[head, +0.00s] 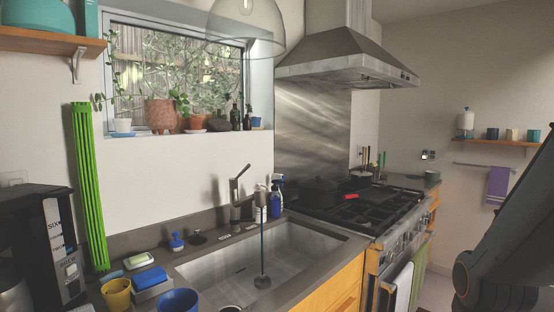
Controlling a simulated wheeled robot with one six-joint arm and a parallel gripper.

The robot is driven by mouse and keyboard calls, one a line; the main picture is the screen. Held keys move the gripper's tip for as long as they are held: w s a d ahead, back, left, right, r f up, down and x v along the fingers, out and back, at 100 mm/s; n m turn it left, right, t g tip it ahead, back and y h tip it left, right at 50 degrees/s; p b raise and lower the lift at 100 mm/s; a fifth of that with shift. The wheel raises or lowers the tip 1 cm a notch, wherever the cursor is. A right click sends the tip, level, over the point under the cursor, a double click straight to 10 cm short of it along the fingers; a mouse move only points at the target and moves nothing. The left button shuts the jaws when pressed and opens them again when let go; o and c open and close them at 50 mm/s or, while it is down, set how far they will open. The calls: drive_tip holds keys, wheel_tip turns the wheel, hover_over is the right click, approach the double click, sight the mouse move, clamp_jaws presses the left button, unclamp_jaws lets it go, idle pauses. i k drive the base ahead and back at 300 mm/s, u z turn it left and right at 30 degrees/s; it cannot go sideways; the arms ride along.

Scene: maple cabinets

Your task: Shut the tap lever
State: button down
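The grey tap (236,208) stands behind the sink, at the middle of the head view. Its slim lever (241,172) is raised and slants up to the right. The tap's spout end seems to be near the bottles, but the overlap makes its outline unclear. A thin dark vertical streak (262,245) runs from there down to a round spot in the basin; I cannot tell for sure if it is water. A dark part of my arm shows at the right edge, well apart from the tap. My gripper is not in view.
The steel sink (207,271) is set in a dark counter. Spray bottles (276,198) stand close right of the tap. A blue soap brush (176,242), cups (117,294) and a coffee machine (45,240) are to the left. A stove with a black pot (319,192) is to the right.

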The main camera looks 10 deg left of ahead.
sight(248, 165)
drive_tip(key=z, duration=0.15)
drive_tip(key=i, duration=0.65)
drive_tip(key=u, duration=0.75)
drive_tip(key=i, duration=0.7)
drive_tip(key=u, duration=0.75)
